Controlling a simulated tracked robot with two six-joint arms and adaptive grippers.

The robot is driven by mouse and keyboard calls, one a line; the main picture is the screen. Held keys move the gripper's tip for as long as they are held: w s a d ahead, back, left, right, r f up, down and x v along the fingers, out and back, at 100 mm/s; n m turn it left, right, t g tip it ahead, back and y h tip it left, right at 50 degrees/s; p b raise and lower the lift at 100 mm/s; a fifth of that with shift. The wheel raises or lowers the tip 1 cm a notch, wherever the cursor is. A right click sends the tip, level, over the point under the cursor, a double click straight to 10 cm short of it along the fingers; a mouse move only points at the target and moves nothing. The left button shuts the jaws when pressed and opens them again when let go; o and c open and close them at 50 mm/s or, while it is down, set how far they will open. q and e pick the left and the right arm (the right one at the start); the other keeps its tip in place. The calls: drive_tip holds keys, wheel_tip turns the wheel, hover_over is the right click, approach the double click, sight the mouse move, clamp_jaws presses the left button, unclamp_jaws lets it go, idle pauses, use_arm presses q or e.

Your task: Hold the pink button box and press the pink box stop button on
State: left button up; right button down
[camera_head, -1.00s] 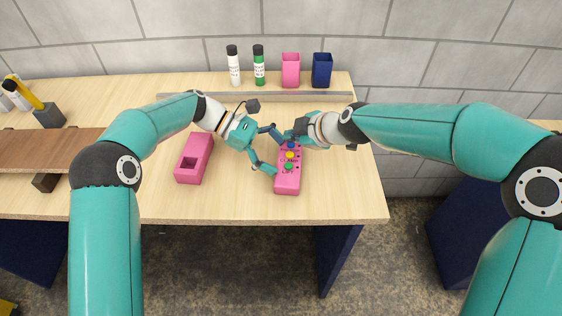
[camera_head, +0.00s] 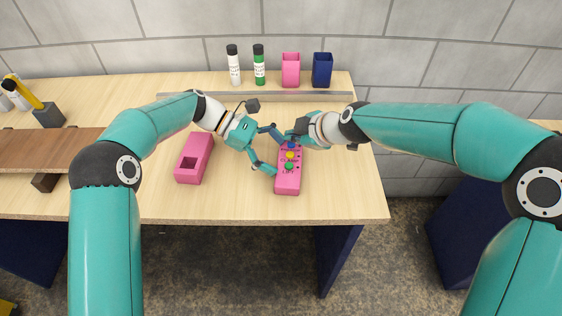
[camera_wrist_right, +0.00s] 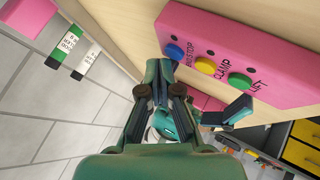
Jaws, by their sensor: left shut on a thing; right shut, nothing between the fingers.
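The pink button box (camera_head: 287,185) lies on the table with a blue, a yellow and a green button in a row. The wrist view shows it tilted, with the blue button (camera_wrist_right: 175,51) beside the stop label, then the yellow button (camera_wrist_right: 205,66) and green button (camera_wrist_right: 240,81). My left gripper (camera_head: 278,152) is shut on the box, one finger near its far end and one at its left side. My right gripper (camera_head: 293,137) is shut and empty at the far end, close to the blue button. Whether it touches the button I cannot tell.
A pink block with a square hollow (camera_head: 193,160) lies left of the box. A rail (camera_head: 200,96), two bottles, a pink cup (camera_head: 291,70) and a navy cup (camera_head: 322,70) stand behind. A brown board (camera_head: 50,150) is at left. The table's front right is clear.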

sight(291, 145)
drive_tip(key=shift+s+a+f, duration=0.15)
drive_tip(key=shift+f, duration=0.15)
drive_tip(key=shift+a+r, duration=0.1)
drive_tip(key=shift+r, duration=0.45)
wheel_tip(291, 145, up, 4)
drive_tip(key=shift+r, duration=0.75)
idle(0.9)
drive_tip(key=r, duration=0.3)
drive_tip(key=shift+d+r, duration=0.2)
drive_tip(key=shift+r, duration=0.1)
drive_tip(key=shift+f, duration=0.15)
